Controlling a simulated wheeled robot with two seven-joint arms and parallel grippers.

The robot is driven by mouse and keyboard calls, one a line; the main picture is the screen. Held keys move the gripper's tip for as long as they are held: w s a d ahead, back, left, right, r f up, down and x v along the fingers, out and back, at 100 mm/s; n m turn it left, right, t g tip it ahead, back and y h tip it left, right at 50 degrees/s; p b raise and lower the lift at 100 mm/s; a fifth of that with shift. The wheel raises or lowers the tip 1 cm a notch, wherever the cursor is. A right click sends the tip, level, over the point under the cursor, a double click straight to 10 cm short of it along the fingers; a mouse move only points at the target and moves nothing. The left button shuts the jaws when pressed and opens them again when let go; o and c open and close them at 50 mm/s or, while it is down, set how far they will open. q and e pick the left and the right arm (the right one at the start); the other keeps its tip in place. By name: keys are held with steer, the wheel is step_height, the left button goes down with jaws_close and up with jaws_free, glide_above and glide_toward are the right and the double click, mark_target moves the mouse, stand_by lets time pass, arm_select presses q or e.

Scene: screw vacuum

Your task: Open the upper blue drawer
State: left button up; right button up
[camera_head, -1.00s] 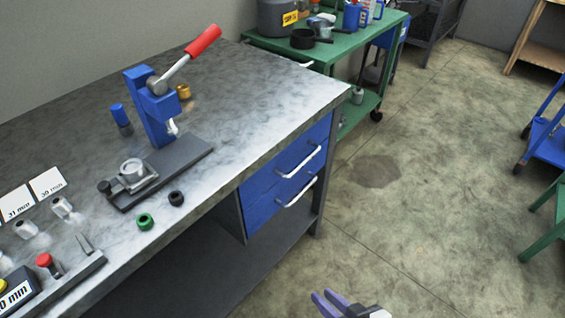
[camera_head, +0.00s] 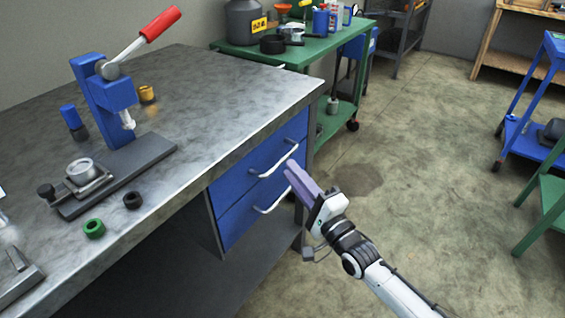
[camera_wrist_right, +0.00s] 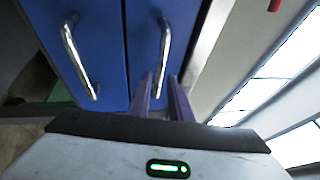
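The upper blue drawer (camera_head: 234,188) is closed in the front of the workbench, with a silver bar handle (camera_head: 275,166). My right gripper (camera_head: 289,168) is close to the right end of this handle. Its two purple fingers are slightly apart. In the right wrist view the fingers (camera_wrist_right: 159,78) point at the blue front, and the lower end of the upper handle (camera_wrist_right: 163,55) shows between them. I cannot tell whether they touch it. The lower blue drawer (camera_head: 236,222) is also closed, its handle (camera_head: 275,202) just below. My left gripper is not in view.
The grey workbench top (camera_head: 235,110) overhangs the drawers and carries a blue press (camera_head: 110,100) with a red-ended lever. A green cart (camera_head: 340,45) stands behind the bench. The floor (camera_head: 420,170) right of the drawers is clear.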

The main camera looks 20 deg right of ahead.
mark_target(282, 158)
steer(key=x, duration=0.5)
steer(key=shift+w+b, duration=0.2)
steer(key=shift+b, duration=0.1)
jaws_close()
